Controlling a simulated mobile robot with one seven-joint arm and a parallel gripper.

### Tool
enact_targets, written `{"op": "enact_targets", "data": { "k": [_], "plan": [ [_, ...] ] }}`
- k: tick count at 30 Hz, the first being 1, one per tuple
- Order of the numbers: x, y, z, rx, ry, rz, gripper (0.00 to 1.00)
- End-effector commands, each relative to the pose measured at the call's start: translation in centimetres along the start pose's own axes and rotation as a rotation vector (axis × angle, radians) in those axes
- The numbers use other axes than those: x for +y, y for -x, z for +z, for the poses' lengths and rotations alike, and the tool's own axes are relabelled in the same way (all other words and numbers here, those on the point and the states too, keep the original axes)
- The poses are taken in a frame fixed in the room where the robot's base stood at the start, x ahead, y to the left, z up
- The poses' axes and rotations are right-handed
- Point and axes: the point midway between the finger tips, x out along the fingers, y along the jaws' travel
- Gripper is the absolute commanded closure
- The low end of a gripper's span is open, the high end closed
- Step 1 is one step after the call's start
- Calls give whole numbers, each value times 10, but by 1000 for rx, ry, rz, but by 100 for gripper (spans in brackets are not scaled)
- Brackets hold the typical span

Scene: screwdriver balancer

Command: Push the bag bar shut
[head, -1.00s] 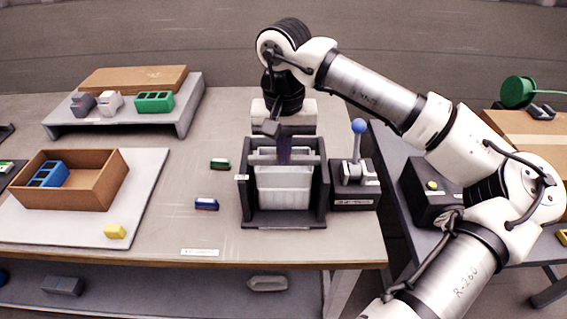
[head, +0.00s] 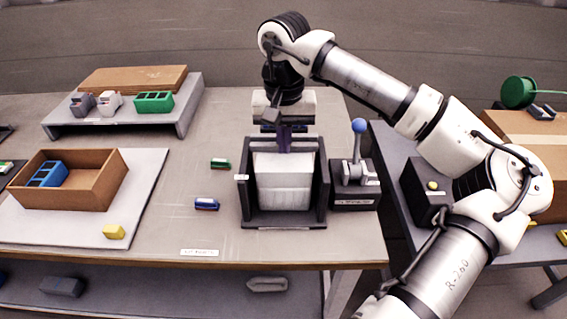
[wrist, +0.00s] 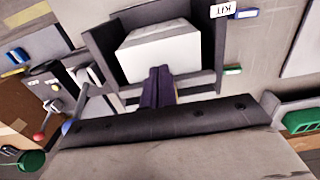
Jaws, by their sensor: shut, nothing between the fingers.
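A dark frame (head: 246,205) stands on the table and holds a pale, box-shaped bag (head: 285,194) with a flat top. In the wrist view, the bag (wrist: 160,52) lies just beyond my fingertips. A light grey bar (wrist: 198,85) appears to cross the frame at the back side of the bag; my fingers hide its middle. My gripper (head: 284,150) points down at the back edge of the bag, its purple fingers together and empty. The fingers (wrist: 159,72) are close to both bag and bar; I cannot tell whether they touch.
A blue-knobbed lever (head: 358,145) stands on a dark box right of the frame. Small green (head: 219,163) and blue (head: 206,203) pieces lie to its left. A brown tray (head: 72,198) sits farther left. The table just left of the frame is mostly clear.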

Motion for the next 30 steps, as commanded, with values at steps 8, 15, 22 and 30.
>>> {"op": "enact_targets", "data": {
  "k": [8,15,22,30],
  "plan": [
    [0,25,0,1,0,0,100],
    [0,54,0,1,0,-1,100],
    [0,72,0,0,0,0,100],
    [0,70,0,0,0,0,100]
  ]
}}
